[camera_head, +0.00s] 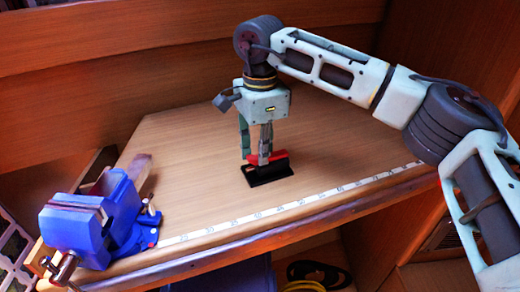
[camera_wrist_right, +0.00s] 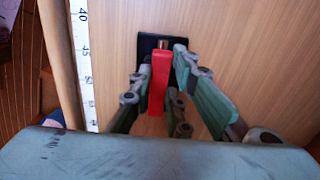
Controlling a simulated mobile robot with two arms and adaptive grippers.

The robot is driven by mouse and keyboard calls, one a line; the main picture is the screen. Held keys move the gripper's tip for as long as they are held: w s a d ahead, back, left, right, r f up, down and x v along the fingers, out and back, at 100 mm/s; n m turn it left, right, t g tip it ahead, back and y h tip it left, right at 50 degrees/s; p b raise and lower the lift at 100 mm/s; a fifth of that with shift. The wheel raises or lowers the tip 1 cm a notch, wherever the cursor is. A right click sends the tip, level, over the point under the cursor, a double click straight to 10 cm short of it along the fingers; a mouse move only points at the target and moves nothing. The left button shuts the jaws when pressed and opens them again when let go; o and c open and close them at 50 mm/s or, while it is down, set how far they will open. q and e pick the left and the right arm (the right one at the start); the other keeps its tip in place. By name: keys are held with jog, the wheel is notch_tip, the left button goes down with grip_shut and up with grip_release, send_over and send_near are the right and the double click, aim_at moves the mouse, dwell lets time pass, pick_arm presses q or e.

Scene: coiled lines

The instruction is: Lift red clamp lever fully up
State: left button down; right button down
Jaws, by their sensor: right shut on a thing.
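The red clamp lever (camera_head: 274,157) sits on a black base plate (camera_head: 268,175) on the wooden tabletop, and it looks low and close to flat over the base. My right gripper (camera_head: 257,158) reaches down from above with its fingers at the lever. In the right wrist view the red lever (camera_wrist_right: 159,82) runs between the fingers of the right gripper (camera_wrist_right: 160,85), and the black base (camera_wrist_right: 148,46) lies under its far end. The right gripper is shut on the lever. The fingers hide part of the lever and base. My left gripper is not in view.
A blue vise (camera_head: 92,222) stands at the table's front left corner. A white measuring strip (camera_head: 270,215) runs along the front edge. The tabletop (camera_head: 190,140) around the clamp is clear. Coiled lines (camera_head: 318,274) lie below the table.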

aim_at(271, 154)
jog(key=y, duration=0.1)
jog(key=d+r+g+y, duration=0.1)
jog(key=y, duration=0.1)
jog(key=shift+w+r, duration=0.15)
jog(key=shift+r, duration=0.15)
jog(key=shift+w+d+r+g+y, duration=0.15)
jog(key=shift+d+r+g+y, duration=0.25)
jog(key=shift+y, duration=0.5)
jog(key=shift+w+d+r+g+y, duration=0.1)
jog(key=shift+d+r+g+y, duration=0.3)
jog(key=shift+y, duration=0.5)
